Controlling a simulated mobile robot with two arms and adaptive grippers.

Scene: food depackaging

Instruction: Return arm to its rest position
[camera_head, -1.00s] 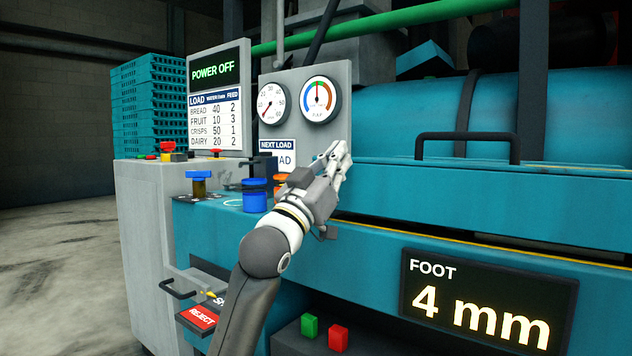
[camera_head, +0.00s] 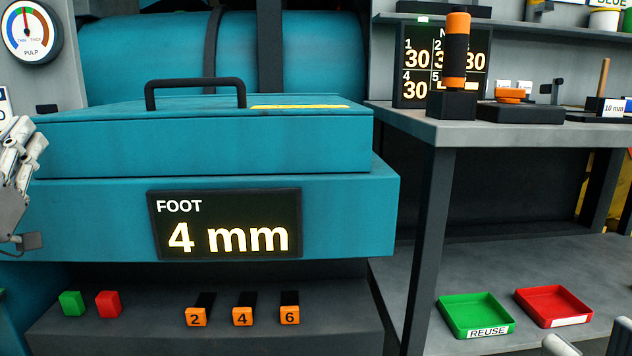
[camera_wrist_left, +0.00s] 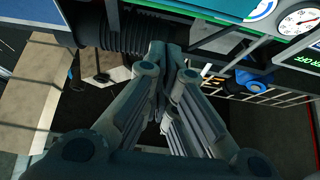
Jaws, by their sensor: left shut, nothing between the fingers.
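My left gripper (camera_head: 28,138) is at the left edge of the head view, in front of the teal machine's left end. Its pale fingers point up, and the picture edge cuts off part of it. In the left wrist view the fingers (camera_wrist_left: 165,48) are shut together with nothing between them. A small pale piece at the bottom right edge of the head view looks like the tip of my right gripper (camera_head: 560,346); too little shows to tell its state.
The teal machine (camera_head: 90,240) has a handled lid (camera_head: 200,145) and a "FOOT 4 mm" display (camera_head: 225,224). Below are green and red buttons and orange tabs marked 2, 4, 6. At right stand a grey bench (camera_head: 400,122), a green REUSE tray (camera_head: 478,314) and a red tray (camera_head: 553,305).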

